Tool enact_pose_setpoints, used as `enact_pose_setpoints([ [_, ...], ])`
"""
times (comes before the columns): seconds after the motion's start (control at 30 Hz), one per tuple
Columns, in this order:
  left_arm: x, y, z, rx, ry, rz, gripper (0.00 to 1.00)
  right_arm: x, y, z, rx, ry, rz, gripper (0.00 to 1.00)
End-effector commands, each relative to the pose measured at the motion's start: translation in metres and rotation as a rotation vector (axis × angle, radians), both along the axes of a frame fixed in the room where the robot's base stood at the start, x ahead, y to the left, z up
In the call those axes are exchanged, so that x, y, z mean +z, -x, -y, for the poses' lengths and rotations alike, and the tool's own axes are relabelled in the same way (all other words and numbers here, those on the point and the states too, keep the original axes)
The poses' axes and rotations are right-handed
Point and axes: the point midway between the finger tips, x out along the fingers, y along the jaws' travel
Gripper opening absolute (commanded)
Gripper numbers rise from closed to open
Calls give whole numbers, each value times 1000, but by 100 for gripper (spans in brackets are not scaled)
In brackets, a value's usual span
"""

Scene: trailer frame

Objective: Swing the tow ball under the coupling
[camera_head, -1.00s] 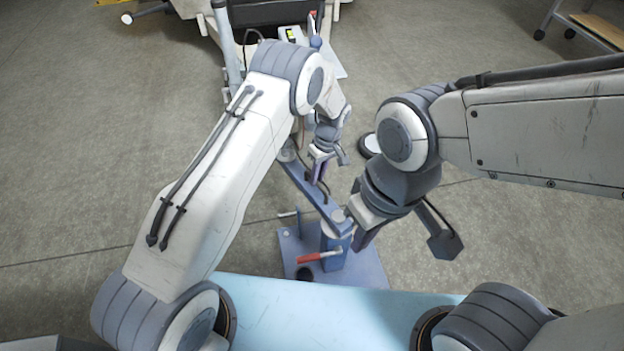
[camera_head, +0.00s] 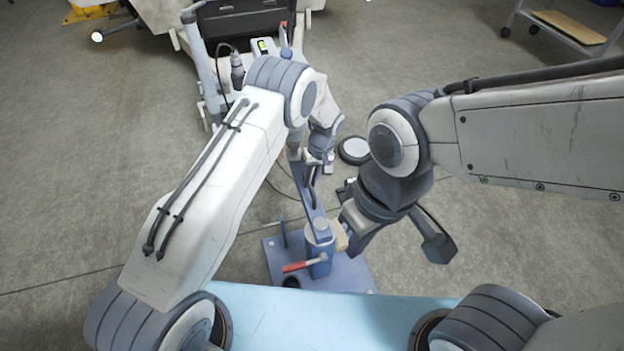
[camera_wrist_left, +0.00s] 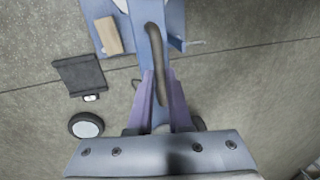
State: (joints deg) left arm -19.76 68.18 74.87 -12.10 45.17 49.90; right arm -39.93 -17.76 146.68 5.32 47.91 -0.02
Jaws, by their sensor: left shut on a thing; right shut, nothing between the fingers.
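The blue swing arm (camera_head: 304,190) runs from a blue post (camera_head: 319,246) on a base plate (camera_head: 345,275) toward the trailer (camera_head: 250,22) at the top. It also shows in the left wrist view (camera_wrist_left: 157,18). My left gripper (camera_head: 313,180) is shut on the dark curved handle (camera_wrist_left: 157,62) standing on the arm. The arm's far end passes behind my left wrist, so I cannot make out the tow ball. The coupling is not clear either; the trailer's front parts (camera_head: 236,72) are partly behind my left arm. My right gripper (camera_head: 352,240) is shut and empty beside the post.
A red-handled lever (camera_head: 300,266) sticks out left from the post. A tan block (camera_head: 341,238) is beside the post. A round dark-rimmed disc (camera_head: 355,150) and a black flat item (camera_wrist_left: 80,75) lie right of the swing arm. A cart (camera_head: 565,28) stands far right.

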Motion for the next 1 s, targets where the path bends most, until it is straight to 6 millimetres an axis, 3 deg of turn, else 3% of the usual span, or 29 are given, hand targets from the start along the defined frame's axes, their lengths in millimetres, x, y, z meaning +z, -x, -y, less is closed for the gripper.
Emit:
enact_pose_setpoints([
  [0.2, 2, -4, 3, -7, 6, 13, 0, 0, 0, 0, 0, 0, 0, 0],
  [0.23, 2, -4, 4, -7, 6, 13, 29, 0, 0, 0, 0, 0, 0, 0],
  [0.3, 2, -3, 4, -6, 5, 12, 47, 0, 0, 0, 0, 0, 0, 0],
  [0.67, 5, -2, 2, -2, 3, 6, 47, 1, 0, 0, 0, 0, 0, 0],
  [1.0, 65, -7, 13, -2, 4, 9, 47, 15, 0, 0, 0, 0, 0, 0],
])
